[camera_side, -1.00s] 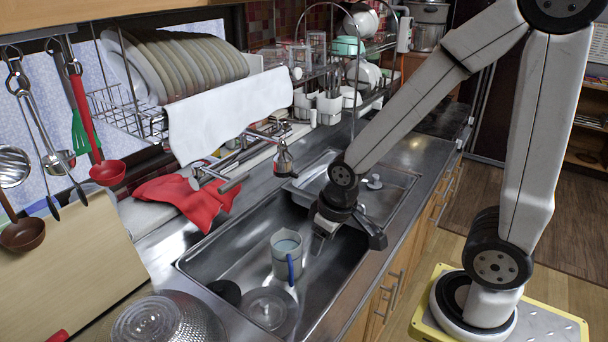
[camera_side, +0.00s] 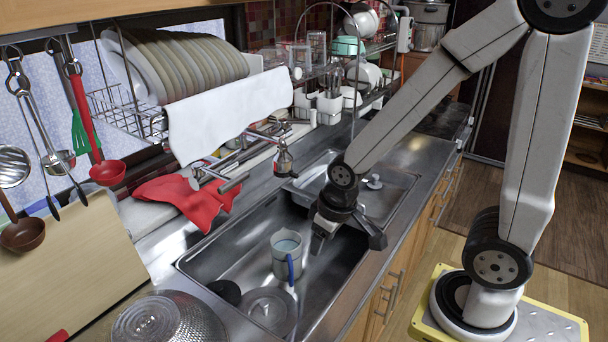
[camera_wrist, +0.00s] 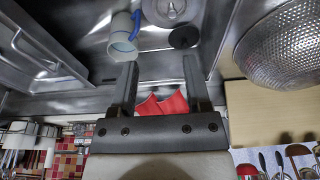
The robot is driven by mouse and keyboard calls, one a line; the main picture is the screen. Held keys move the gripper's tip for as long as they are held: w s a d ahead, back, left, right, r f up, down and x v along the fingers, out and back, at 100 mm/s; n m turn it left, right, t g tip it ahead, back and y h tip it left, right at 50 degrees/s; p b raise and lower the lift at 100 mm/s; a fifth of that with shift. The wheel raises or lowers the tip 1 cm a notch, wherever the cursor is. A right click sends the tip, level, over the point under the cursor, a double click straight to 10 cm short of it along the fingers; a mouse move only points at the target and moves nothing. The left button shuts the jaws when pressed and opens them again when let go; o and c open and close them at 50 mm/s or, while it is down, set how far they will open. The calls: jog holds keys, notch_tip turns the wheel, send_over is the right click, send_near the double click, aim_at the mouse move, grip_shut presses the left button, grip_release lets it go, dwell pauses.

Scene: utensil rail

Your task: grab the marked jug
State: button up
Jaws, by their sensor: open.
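The jug (camera_side: 288,258) is a grey-white cup with a blue handle, standing in the large sink basin in the side view. In the wrist view the jug (camera_wrist: 122,38) shows near the top, just beyond and slightly left of my fingertips, its blue handle at its upper right. My gripper (camera_side: 322,238) hangs over the sink, up and to the right of the jug in the side view. In the wrist view my gripper (camera_wrist: 160,68) has its two fingers apart with nothing held between them. I cannot make out a mark on the jug.
A round lid (camera_side: 268,310) and a dark disc (camera_side: 224,291) lie in the sink near the jug. A metal colander (camera_side: 168,320) stands at the near end. A red cloth (camera_side: 188,198) and the faucet (camera_side: 283,160) are behind the basin. The basin's right part is clear.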

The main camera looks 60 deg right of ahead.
dwell(0.3)
jog(key=w+d+f+m+t, duration=0.4)
jog(key=w+d+f+m, duration=0.1)
jog(key=w+d+f, duration=0.35)
jog(key=m+t+y, duration=0.4)
jog(key=m+t, duration=0.1)
jog(key=m, duration=0.1)
send_near(288, 260)
jog(key=shift+w+d+f, duration=0.2)
jog(key=shift+w+d, duration=0.3)
jog(key=shift+x, duration=1.3)
